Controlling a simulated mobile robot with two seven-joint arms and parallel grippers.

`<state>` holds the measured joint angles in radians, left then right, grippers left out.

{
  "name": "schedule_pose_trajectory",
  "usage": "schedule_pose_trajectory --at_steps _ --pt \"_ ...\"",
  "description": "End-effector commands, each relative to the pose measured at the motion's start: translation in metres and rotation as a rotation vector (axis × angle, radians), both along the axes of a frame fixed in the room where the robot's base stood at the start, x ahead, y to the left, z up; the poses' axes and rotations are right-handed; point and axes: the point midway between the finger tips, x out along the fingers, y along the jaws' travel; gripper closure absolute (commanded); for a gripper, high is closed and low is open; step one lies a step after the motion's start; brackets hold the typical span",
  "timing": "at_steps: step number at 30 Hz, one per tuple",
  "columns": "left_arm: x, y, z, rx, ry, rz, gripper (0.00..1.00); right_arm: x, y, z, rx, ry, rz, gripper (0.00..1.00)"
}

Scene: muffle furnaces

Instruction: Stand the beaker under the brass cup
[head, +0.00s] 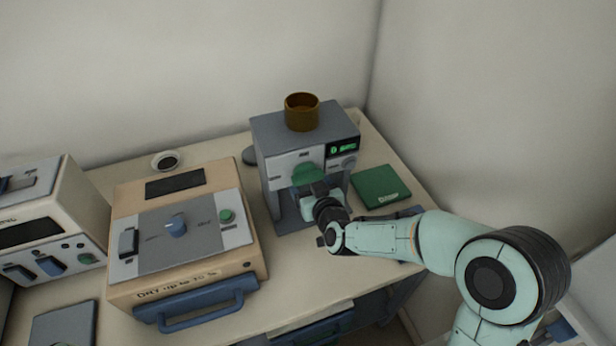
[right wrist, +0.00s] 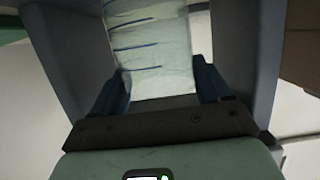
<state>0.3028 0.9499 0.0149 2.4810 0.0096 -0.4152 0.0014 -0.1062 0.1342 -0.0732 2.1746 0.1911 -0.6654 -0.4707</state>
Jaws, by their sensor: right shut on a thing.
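The brass cup (head: 302,112) sits upright on top of a grey machine (head: 262,135) with a green display at the back right of the table. My right gripper (head: 316,196) reaches into the open bay at the front of this machine. In the right wrist view the right gripper (right wrist: 165,90) is shut on the beaker (right wrist: 155,50), a pale vessel with dark blue graduation lines, between the bay's grey side walls. In the head view the beaker is mostly hidden by the gripper. I cannot tell whether its base touches the bay floor. My left gripper is not in view.
A beige furnace (head: 140,195) with a blue handle stands left of the machine, and another beige device (head: 85,205) is farther left. A green book (head: 381,187) lies right of the machine. A small white round dish (head: 166,161) is behind the furnace.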

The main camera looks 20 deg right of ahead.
Motion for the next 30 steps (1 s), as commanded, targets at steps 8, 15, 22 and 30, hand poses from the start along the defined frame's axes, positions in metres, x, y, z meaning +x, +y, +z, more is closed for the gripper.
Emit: schedule_pose_trajectory --at_steps 8,15,22,30 --pt "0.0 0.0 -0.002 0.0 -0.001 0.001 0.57 0.0 -0.001 -0.003 0.0 0.0 -0.001 0.6" --pt "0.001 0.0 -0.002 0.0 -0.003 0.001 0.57 0.0 -0.001 -0.003 0.0 0.001 -0.001 0.0" --pt "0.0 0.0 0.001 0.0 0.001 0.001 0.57 -0.003 -0.001 0.003 0.001 0.0 -0.001 0.0" --pt "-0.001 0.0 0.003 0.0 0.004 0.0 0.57 -0.054 0.002 0.019 0.001 -0.002 -0.001 0.0"
